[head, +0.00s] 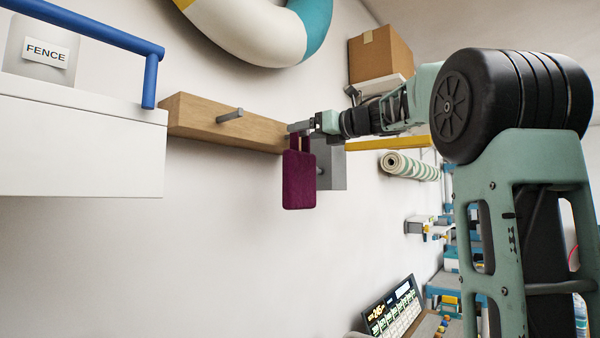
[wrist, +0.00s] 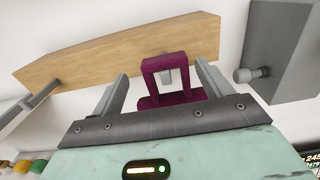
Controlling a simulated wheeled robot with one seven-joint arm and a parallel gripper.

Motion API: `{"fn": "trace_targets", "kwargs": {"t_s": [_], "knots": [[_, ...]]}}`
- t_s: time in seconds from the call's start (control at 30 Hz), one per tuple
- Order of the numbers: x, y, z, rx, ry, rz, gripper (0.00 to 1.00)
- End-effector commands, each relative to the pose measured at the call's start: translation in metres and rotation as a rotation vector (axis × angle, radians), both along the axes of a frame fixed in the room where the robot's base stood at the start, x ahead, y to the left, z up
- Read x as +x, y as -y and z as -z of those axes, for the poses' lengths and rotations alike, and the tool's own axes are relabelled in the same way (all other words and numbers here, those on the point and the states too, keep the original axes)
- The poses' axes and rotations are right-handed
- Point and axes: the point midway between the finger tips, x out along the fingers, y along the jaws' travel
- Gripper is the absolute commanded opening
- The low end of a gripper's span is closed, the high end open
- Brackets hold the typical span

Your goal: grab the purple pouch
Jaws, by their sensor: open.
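The purple pouch (head: 299,181) hangs by its strap from a peg on a wooden rail on the wall in the head view. In the wrist view the pouch's squared strap loop (wrist: 167,58) shows around a grey peg, with the pouch's top edge below it. My gripper (head: 302,128) is at the strap, just above the pouch body. In the wrist view my gripper (wrist: 160,82) is open, with one finger on each side of the strap and gaps between. The lower pouch is hidden there by my gripper's body.
A grey box (head: 332,168) sits on the wall just right of the pouch. A white cabinet (head: 80,140) with a blue rail juts out at left. The wall below the pouch is clear.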

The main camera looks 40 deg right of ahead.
Motion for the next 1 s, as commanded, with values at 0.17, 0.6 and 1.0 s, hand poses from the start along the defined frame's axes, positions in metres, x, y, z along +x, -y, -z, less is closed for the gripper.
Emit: {"fn": "trace_targets", "kwargs": {"t_s": [0.17, 0.6, 1.0], "knots": [[0.011, 0.001, -0.002, 0.001, -0.001, -0.001, 0.78], [0.054, -0.001, -0.002, -0.001, 0.001, 0.0, 0.78], [0.053, -0.001, -0.002, 0.0, 0.001, 0.0, 0.13]]}}
